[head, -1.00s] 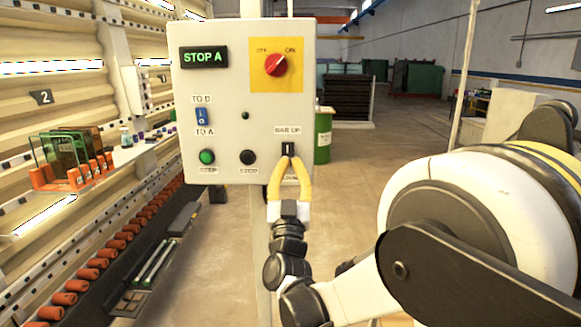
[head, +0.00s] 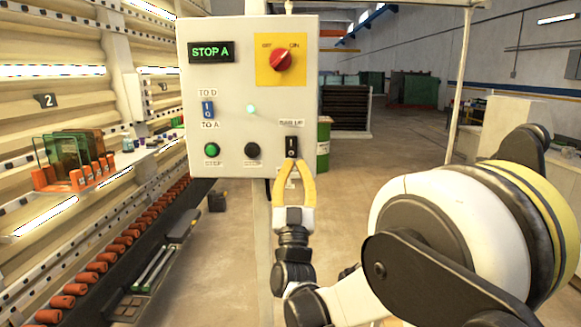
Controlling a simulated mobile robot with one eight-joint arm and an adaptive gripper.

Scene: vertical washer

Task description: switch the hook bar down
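My gripper (head: 292,163), with two yellow fingers, points up at the box just below this switch. The fingertips come together in an inverted V and appear shut, with nothing visible between them. They overlap the bottom edge of the switch in the picture; I cannot tell whether they touch it.
The box also has a red rotary knob (head: 280,59), a blue switch (head: 208,109), a green button (head: 212,149), a black button (head: 252,149) and a lit "STOP A" display (head: 212,51). A glowing lamp (head: 251,109) sits mid-box. A rack with orange holders (head: 78,178) stands left.

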